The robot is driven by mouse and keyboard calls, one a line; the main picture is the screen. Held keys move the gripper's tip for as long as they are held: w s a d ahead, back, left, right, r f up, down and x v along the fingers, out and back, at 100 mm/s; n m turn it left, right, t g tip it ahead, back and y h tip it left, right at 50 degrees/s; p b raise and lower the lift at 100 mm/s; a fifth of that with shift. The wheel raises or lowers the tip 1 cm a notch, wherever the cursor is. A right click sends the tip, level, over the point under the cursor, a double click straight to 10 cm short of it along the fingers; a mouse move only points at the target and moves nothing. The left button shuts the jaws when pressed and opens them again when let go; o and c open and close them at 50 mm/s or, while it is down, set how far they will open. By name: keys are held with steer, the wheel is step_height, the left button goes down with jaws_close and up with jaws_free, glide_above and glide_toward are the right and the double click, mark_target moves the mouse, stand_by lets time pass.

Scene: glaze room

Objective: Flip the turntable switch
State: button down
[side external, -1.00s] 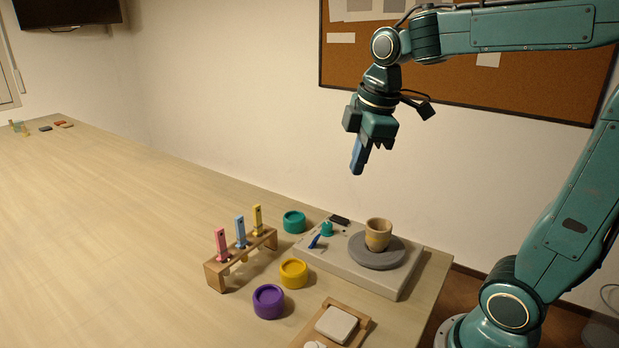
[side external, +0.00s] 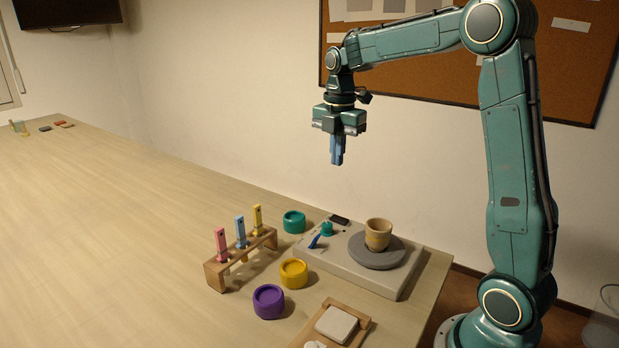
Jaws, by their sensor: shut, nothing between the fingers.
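The turntable unit (side external: 345,275) is a pale flat box near the table's right end. Its grey round wheel (side external: 377,256) carries a tan banded cup (side external: 378,234), upright. A blue lever switch (side external: 314,241) sticks up, tilted, from the left part of the box's top. A teal knob (side external: 327,229) sits just behind it. My gripper (side external: 337,163) points down with its blue fingers shut and empty. It is in the air well above the switch and apart from everything.
A wooden rack (side external: 243,262) holds pink, blue and yellow tools left of the box. Teal (side external: 294,222), yellow (side external: 293,273) and purple (side external: 268,301) round pots stand between. A wooden tray (side external: 357,335) with a white block is in front. The table's left is mostly clear.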

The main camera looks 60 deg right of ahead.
mark_target(334, 217)
steer(key=shift+w+d+f, duration=0.1)
steer(key=shift+d, duration=0.05)
steer(key=shift+f, duration=0.15)
step_height(334, 217, down, 14)
steer(key=shift+r, duration=0.15)
stand_by(0.9)
